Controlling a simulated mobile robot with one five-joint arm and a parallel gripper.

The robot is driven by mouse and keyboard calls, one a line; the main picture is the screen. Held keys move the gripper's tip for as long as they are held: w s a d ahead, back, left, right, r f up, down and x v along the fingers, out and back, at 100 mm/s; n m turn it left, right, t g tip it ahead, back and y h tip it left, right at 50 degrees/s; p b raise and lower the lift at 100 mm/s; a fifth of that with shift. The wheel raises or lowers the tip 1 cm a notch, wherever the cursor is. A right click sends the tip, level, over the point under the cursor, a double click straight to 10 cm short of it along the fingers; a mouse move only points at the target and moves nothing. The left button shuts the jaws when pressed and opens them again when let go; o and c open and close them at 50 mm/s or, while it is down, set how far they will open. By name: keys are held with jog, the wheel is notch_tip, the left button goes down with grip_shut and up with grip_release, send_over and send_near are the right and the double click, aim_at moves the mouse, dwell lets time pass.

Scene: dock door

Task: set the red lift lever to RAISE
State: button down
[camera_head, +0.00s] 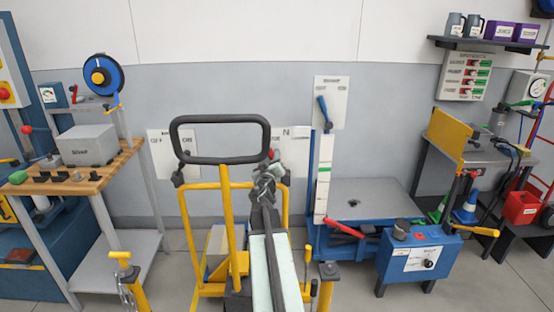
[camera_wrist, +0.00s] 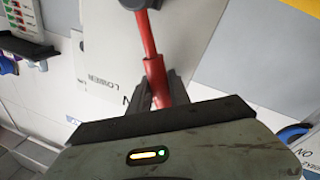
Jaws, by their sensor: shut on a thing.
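The red lift lever (camera_wrist: 149,40) runs down the middle of the wrist view from a dark pivot at the top edge. Its thicker red grip sits between the fingers of my gripper (camera_wrist: 161,92), which is shut on it. The lever's pale plate (camera_wrist: 112,45) carries the word LOWER beside the lever; no RAISE label is readable. In the head view, my gripper (camera_head: 268,172) reaches the wall plate (camera_head: 293,146), and only a bit of red (camera_head: 271,154) shows there. My arm and gripper hide most of the lever in that view.
A yellow cart with a black handle (camera_head: 220,119) stands just left of my arm. To the right is a blue lift table (camera_head: 372,197) with another red handle (camera_head: 343,229) and a blue control box (camera_head: 420,257). A wooden-topped bench (camera_head: 85,175) stands at left.

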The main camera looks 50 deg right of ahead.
jog(key=shift+w+a+f+n+b, duration=0.3)
jog(key=shift+w+a+f+n, duration=0.05)
jog(key=shift+n, duration=0.35)
jog(key=c, duration=1.2)
grip_release()
jog(key=shift+w, duration=0.1)
